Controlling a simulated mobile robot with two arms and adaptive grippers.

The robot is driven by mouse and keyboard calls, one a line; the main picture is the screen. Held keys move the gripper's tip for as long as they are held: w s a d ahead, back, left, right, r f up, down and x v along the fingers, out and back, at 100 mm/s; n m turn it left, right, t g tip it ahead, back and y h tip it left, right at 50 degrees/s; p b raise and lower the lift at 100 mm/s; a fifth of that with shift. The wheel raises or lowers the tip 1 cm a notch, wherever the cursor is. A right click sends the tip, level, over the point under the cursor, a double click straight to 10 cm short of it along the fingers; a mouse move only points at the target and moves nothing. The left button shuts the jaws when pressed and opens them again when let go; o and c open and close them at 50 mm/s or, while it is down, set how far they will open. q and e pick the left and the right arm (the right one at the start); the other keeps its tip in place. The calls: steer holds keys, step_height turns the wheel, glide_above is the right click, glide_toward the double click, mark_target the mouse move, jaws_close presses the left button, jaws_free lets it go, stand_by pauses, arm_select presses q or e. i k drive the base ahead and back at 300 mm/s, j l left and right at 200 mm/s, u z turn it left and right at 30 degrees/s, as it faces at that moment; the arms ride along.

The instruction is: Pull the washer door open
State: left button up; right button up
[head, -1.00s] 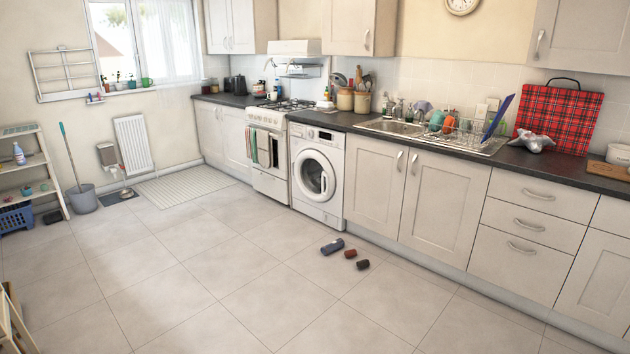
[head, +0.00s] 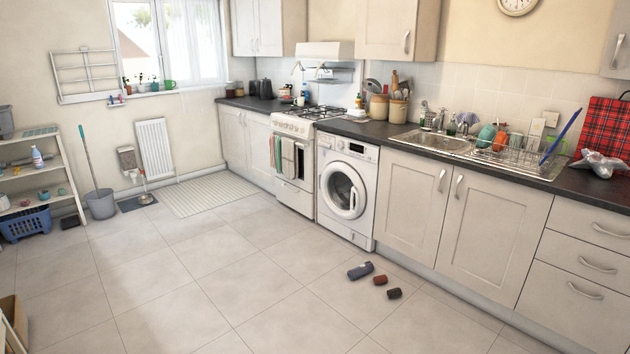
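The white washer (head: 346,190) stands under the dark counter, between the cooker and the sink cabinets. Its round door (head: 342,190) is shut, with a white rim around dark glass. A curved white handle (head: 353,198) shows on the right side of the door. The control panel with a small dark display (head: 356,147) is above the door. Neither of my grippers is in the head view, so nothing of mine is near the washer here.
The cooker (head: 293,160) adjoins the washer on the left.

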mark_target(358, 188)
steer(key=i+j, duration=0.1)
steer(key=i, duration=4)
steer(key=l+z, duration=0.05)
steer(key=l, duration=0.05)
